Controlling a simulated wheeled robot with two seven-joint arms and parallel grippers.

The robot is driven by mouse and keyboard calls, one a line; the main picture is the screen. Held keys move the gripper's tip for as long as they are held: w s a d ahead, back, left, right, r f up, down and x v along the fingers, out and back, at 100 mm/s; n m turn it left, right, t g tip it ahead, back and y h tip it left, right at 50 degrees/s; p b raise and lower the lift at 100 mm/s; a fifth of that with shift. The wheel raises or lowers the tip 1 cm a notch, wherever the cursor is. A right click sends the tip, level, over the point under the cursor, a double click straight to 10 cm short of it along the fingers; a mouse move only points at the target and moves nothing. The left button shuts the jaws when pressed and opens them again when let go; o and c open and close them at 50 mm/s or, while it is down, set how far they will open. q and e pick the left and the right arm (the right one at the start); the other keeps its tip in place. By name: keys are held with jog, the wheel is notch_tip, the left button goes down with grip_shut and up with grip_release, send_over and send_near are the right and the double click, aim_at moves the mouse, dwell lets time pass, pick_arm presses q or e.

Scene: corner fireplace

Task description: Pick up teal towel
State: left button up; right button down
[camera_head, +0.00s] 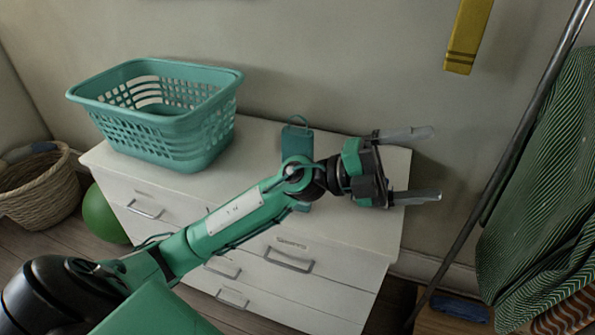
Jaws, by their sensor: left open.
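A green cloth with fine dark and light stripes (545,170) hangs at the right edge; it is the only towel-like thing I see, and its colour is more green than plain teal. Its right side is cut off by the picture edge. My left gripper (432,163) is open and empty, its two fingers pointing right. It is above the right end of the white dresser, apart from the cloth, with the dark pole between them in the picture. My right gripper is not in view.
A teal basket (165,150) stands on the left of the white dresser (250,150). A small teal item with a loop (297,140) is partly hidden behind my arm. A dark pole (500,165) leans at right. A wicker basket (40,190) and green ball (103,215) sit left.

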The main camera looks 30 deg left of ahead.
pick_arm(q)
jog(key=s+f+m+g+y, duration=0.1)
jog(key=f+m+g+y, duration=0.1)
jog(key=m+g+y, duration=0.25)
jog(key=n+t+y, duration=0.2)
jog(key=n+y, duration=0.2)
jog(key=y, duration=1.4)
send_near(295, 144)
jog(key=x, duration=0.7)
jog(key=shift+w+a+f, duration=0.15)
jog(key=shift+w+f, duration=0.05)
jog(key=shift+f, duration=0.1)
jog(key=p+x, duration=0.1)
jog(key=x, duration=0.4)
jog(key=shift+s, duration=0.1)
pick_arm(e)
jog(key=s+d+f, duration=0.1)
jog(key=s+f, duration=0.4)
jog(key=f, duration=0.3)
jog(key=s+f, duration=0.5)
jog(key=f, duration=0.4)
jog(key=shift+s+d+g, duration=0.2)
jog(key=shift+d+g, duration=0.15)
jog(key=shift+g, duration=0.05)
pick_arm(q)
jog(key=shift+c, duration=0.3)
jog(key=c, duration=1.5)
